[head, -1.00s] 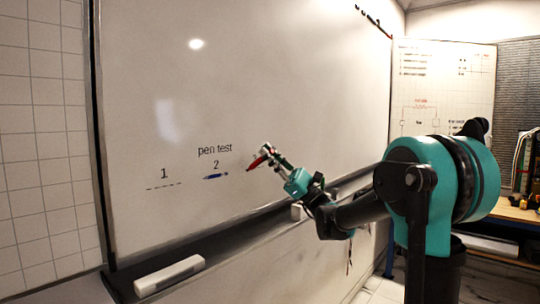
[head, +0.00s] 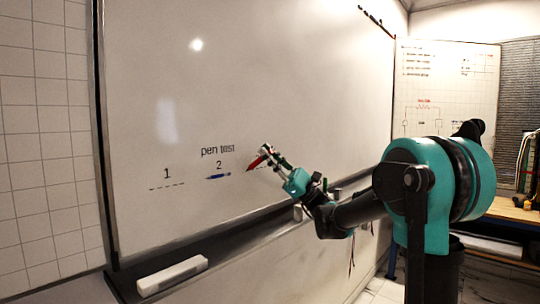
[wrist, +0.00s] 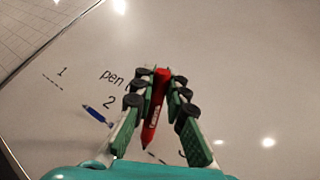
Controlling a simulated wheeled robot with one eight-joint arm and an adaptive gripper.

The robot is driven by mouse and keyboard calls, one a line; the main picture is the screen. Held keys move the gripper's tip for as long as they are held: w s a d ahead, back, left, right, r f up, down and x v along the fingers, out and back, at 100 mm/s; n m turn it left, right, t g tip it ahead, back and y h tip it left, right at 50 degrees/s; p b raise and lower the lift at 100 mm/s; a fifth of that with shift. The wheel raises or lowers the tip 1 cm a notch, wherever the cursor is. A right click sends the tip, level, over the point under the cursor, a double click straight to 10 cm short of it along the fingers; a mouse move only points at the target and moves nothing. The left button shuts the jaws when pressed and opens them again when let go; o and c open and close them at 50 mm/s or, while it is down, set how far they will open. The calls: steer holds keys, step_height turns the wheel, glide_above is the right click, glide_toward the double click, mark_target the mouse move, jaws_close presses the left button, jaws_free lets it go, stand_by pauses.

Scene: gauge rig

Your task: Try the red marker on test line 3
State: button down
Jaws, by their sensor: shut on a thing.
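My gripper (head: 268,156) is shut on the red marker (head: 257,161), close to the whiteboard (head: 250,80). The marker slants down and left; its tip is near the board, and I cannot tell whether it touches. In the wrist view the marker (wrist: 155,108) lies between both fingers (wrist: 160,92), tip towards the bottom. Test line 1 (head: 167,188) is a bare dashed line. Test line 2 (head: 218,177) carries a blue mark, also in the wrist view (wrist: 96,115). The spot right of line 2 is mostly hidden by my gripper; part of a digit (wrist: 181,153) shows there.
A white eraser-like block (head: 172,275) lies on the dark tray (head: 225,246) under the board. Small pale items (head: 298,212) stand on the tray below my gripper.

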steer(key=shift+w+a, duration=0.1)
steer(key=shift+w+d, duration=3.45)
steer(key=shift+w, duration=0.85)
steer(key=shift+s+a, duration=1.15)
steer(key=shift+s, duration=0.3)
steer(key=shift+s+a, duration=1.2)
steer(key=shift+s, duration=0.25)
steer(key=shift+s+a, duration=1.15)
steer(key=shift+s, duration=0.3)
steer(key=s+d, duration=0.3)
steer(key=d, duration=0.1)
steer(key=shift+s+d, duration=0.35)
steer(key=shift+d, duration=0.05)
